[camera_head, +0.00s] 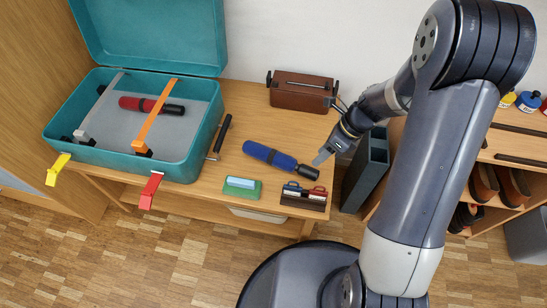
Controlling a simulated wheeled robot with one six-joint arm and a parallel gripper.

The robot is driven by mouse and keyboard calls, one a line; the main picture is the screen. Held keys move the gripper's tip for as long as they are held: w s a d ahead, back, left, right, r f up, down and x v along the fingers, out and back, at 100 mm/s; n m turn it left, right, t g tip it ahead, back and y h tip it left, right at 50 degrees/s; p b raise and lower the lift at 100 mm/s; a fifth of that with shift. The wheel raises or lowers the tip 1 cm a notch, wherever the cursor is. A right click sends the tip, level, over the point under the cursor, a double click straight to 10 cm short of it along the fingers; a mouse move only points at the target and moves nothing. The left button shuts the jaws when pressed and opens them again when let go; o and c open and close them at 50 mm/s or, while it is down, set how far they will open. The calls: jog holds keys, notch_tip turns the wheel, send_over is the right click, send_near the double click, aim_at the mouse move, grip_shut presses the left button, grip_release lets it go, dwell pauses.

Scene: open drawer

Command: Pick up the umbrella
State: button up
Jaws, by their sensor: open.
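A folded blue umbrella (270,154) with a dark handle lies on the wooden table (210,197), its handle end toward the right. My gripper (322,158) is just above and right of that handle in the picture, open, with nothing seen in it. Whether it touches the handle I cannot tell. A similar red item with a dark handle (140,104), which looks like another folded umbrella, lies in the open teal suitcase (120,165) under grey and orange straps.
A brown box (302,92) stands at the table's back. A green-and-blue block (241,187) and a dark holder with red and blue items (304,197) lie in front of the blue umbrella. A grey bin (367,170) and a shoe shelf (505,165) stand right.

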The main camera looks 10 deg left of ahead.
aim_at(308, 167)
jog(key=b+x, duration=0.3)
jog(key=x, duration=0.4)
jog(key=shift+f, duration=0.25)
jog(key=shift+r, duration=0.1)
jog(key=shift+c, duration=0.2)
grip_shut()
